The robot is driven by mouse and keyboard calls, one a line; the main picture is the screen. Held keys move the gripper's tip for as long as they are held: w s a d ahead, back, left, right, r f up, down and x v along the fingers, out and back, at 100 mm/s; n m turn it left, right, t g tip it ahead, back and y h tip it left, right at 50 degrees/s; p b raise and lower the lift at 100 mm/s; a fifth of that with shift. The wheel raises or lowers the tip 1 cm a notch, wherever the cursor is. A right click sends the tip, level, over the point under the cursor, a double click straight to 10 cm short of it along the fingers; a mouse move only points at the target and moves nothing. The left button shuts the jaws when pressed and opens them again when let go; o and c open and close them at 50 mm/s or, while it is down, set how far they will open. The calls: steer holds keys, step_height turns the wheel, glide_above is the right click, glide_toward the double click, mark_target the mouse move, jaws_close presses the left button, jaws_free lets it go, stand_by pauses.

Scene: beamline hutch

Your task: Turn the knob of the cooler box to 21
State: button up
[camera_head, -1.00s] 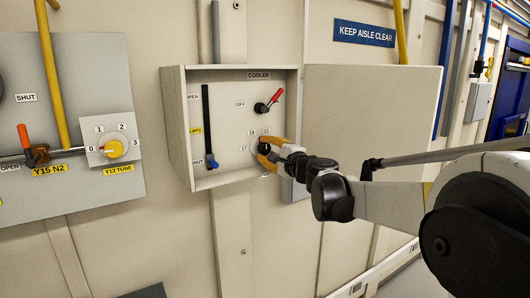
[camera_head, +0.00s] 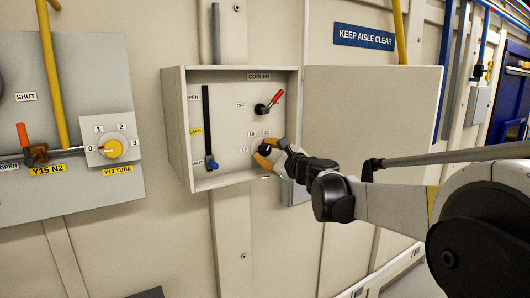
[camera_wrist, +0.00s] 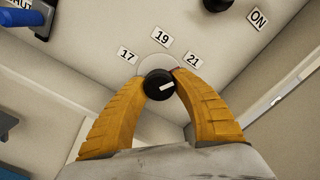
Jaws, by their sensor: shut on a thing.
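The cooler box (camera_head: 178,130) is an open, shallow beige case on the wall, its door swung out to the right. Its black knob (camera_wrist: 157,82) sits below labels 17, 19 and 21 (camera_wrist: 193,60). My gripper (camera_wrist: 160,85) is shut on the knob, one orange finger on each side. The knob's white mark points right and slightly up in the wrist view, on the side of 21 and a little below the direct line to that label. In the head view, my gripper (camera_head: 265,151) is at the box's lower right, partly hiding the knob.
A red-handled switch (camera_head: 268,105) sits above the knob, and a black lever with a blue end (camera_head: 211,163) is on the left inside the box. The open door (camera_head: 370,120) is at right, behind my arm. A valve panel (camera_head: 95,90) stands left.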

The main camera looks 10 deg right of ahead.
stand_by(0.3)
steer(key=o, duration=1.2)
steer(key=v, duration=1.2)
